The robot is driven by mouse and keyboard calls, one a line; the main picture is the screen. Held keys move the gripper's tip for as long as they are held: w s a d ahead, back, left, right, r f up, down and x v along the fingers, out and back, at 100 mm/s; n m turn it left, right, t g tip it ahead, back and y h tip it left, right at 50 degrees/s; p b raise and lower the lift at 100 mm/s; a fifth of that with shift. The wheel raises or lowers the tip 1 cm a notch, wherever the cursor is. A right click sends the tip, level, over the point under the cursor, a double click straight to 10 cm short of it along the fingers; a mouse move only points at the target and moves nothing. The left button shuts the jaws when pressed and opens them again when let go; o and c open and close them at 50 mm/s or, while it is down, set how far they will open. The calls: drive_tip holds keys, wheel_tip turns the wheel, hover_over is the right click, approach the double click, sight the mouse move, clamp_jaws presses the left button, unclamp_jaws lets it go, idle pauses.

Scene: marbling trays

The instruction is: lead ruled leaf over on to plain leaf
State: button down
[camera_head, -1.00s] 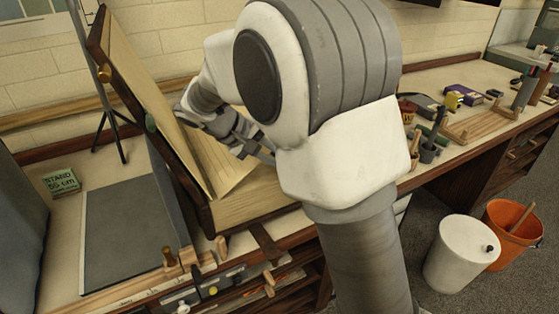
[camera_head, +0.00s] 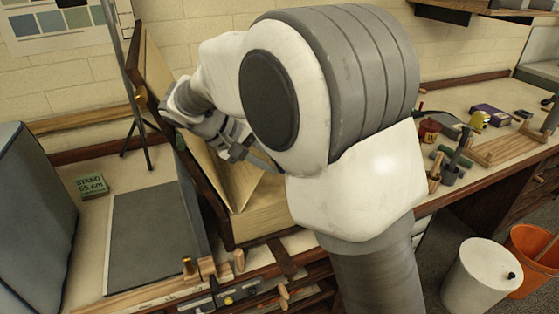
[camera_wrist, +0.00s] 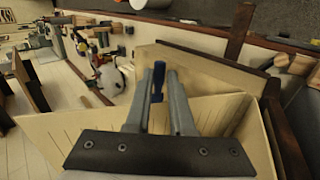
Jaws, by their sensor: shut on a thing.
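My gripper (camera_head: 240,152) is in the middle of the head view, inside a hinged dark-wood frame, partly hidden by my arm. A dark blue piece (camera_wrist: 158,78) shows between the fingertips. A pale unmarked surface (camera_wrist: 200,66) lies beyond, apparently the plain leaf. It also shows low in the head view (camera_head: 262,218).
The dark-framed board (camera_head: 142,88) stands steeply tilted left of my gripper. A grey panel (camera_head: 150,235) and a green block (camera_head: 91,185) are further left. A thin stand (camera_head: 146,135) is behind. Pots and tools (camera_head: 450,170) crowd the right bench; bins (camera_head: 482,275) stand below.

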drive_tip(key=shift+s+a+f, duration=0.4)
drive_tip(key=shift+a+f, duration=0.3)
drive_tip(key=shift+a, duration=0.1)
drive_tip(key=c, duration=0.8)
unclamp_jaws()
drive_tip(key=shift+a, duration=0.2)
drive_tip(key=shift+d, duration=0.1)
drive_tip(key=shift+w+d+r, duration=0.1)
drive_tip(key=shift+r, duration=0.1)
drive_tip(key=s+d+r, duration=0.3)
drive_tip(key=d+r, duration=0.8)
drive_tip(key=shift+s+d, duration=0.15)
drive_tip(key=shift+d, duration=0.05)
drive_tip(key=shift+r, duration=0.1)
